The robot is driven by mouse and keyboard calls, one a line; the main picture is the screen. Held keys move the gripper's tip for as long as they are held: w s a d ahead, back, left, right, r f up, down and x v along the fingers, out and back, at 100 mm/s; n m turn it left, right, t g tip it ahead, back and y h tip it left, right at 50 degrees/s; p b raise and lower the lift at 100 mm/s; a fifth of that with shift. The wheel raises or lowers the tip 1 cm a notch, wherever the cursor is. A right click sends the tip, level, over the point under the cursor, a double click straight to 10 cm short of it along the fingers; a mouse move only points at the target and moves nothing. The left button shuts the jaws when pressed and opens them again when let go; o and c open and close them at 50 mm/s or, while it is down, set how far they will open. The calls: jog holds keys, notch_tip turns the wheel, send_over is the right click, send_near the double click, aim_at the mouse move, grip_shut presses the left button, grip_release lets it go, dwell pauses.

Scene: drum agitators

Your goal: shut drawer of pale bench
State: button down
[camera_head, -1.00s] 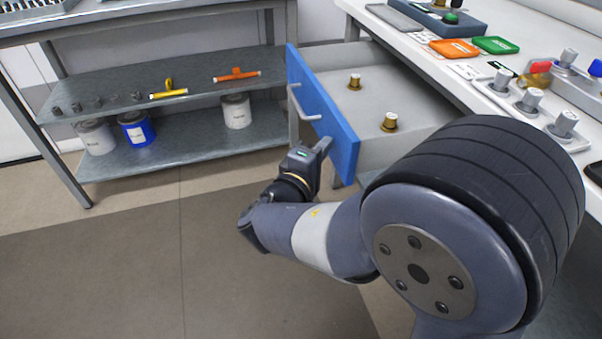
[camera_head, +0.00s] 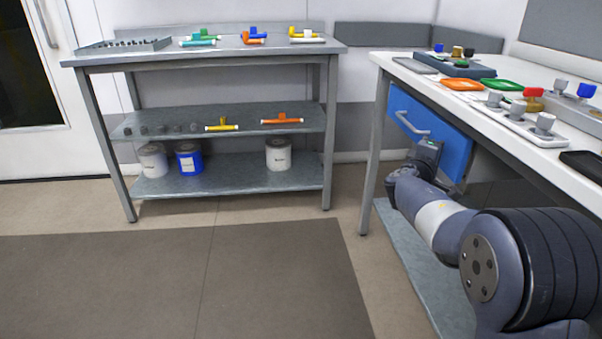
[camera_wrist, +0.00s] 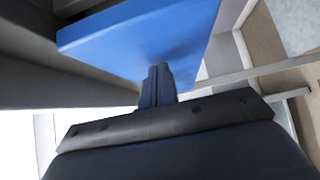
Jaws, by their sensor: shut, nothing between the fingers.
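The pale bench (camera_head: 500,128) stands at the right in the head view. Its blue drawer front (camera_head: 455,148) with a grey bar handle (camera_head: 410,124) sits under the bench top, at or close to the frame. No drawer interior shows, and I cannot tell whether a small gap is left. My gripper (camera_head: 437,141) is shut and empty, in front of the drawer front's lower middle. In the wrist view its fingertips (camera_wrist: 158,72) are against or very near the blue front (camera_wrist: 150,40).
Coloured trays (camera_head: 462,85) and grey knobs stand on the bench top. A grey shelf table (camera_head: 215,60) with cans and T-shaped parts is at the left. A lower shelf (camera_head: 408,235) lies under the bench. The floor in front is clear.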

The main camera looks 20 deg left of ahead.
jog(key=shift+w+d, duration=0.45)
jog(key=shift+d, duration=0.3)
jog(key=shift+d+r, duration=0.1)
jog(key=shift+d, duration=0.05)
jog(key=s+a, duration=0.6)
jog(key=s, duration=0.6)
jog(key=shift+a, duration=0.25)
